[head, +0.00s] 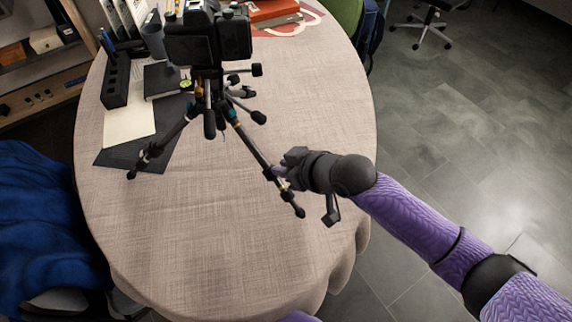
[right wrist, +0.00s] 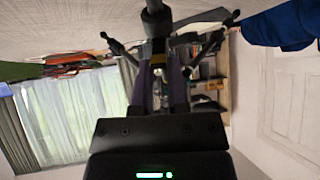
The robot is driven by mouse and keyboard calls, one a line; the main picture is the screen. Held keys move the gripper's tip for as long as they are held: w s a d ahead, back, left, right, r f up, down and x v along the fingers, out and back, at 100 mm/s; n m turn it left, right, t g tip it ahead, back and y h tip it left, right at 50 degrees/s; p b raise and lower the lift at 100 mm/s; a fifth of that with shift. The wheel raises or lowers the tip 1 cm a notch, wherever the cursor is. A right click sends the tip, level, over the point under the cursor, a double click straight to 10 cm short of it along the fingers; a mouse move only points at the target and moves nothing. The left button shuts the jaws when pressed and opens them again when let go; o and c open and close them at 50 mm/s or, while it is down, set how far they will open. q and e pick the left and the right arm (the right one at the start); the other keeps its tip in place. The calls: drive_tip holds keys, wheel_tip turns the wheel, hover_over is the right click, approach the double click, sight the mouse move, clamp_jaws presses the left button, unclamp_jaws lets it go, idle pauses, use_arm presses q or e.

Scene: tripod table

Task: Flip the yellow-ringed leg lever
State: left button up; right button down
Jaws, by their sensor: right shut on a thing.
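A black tripod (head: 246,140) with a camera (head: 207,35) on top stands upright on the table, legs spread. My right gripper (head: 279,172) is at its front-right leg, low down near the foot (head: 299,211). In the right wrist view a yellow ring (right wrist: 158,46) on that leg shows between my purple fingers (right wrist: 160,76), which are shut on the leg's lever there. The lever itself is mostly hidden by the fingers, so its angle cannot be told. My left gripper is out of view.
The round table's beige cloth (head: 190,240) is clear in front of the tripod. Behind and left lie a dark folder (head: 172,160), a white paper (head: 128,122) and a black holder (head: 115,88). A blue cloth-covered chair (head: 40,230) stands at the left.

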drive_tip(key=shift+w+a+r, duration=0.2)
idle(0.4)
drive_tip(key=c, duration=1.1)
unclamp_jaws()
